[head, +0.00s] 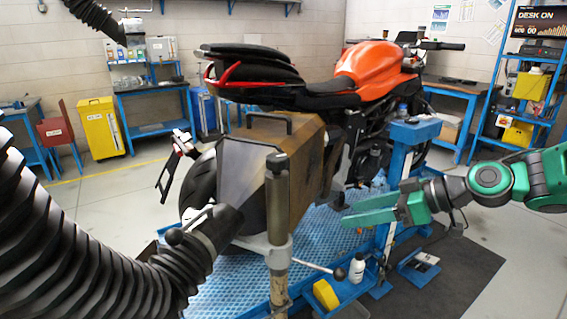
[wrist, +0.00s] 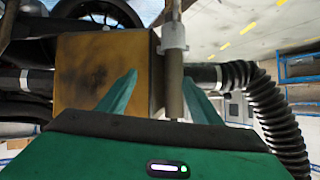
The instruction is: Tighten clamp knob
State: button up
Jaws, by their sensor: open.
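A grey upright post (head: 278,200) with a pale clamp collar (head: 265,250) stands in front of the motorcycle's rear case in the head view. A thin lever runs right from the collar to a black ball knob (head: 339,273). My gripper (head: 352,211) is open and empty, right of the post and above the knob, apart from both. In the wrist view my green fingers (wrist: 160,76) are spread. I cannot make out the knob in the wrist view.
The orange motorcycle (head: 372,65) with its brown case (head: 300,150) stands on a blue platform (head: 215,295). A black ribbed hose (head: 80,240) fills the left foreground. A white bottle (head: 356,268) and yellow block (head: 325,294) are near the knob. A blue stand (head: 412,132) is behind my gripper.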

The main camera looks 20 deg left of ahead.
jog(key=a+r+n+g+y, duration=0.1)
jog(key=a+r+n+y, duration=0.1)
jog(key=a+r+y, duration=0.35)
jog(key=n, duration=0.2)
send_near(277, 161)
jog(key=w+f, duration=0.2)
jog(key=shift+g+y, duration=0.4)
jog(key=shift+y, duration=0.05)
jog(key=a, duration=1)
jog(key=shift+w+a+r, duration=0.1)
jog(key=shift+w+a, duration=0.25)
jog(key=shift+c, duration=0.4)
jog(key=c, duration=1)
jog(key=shift+d, duration=0.25)
jog(key=shift+a, duration=0.15)
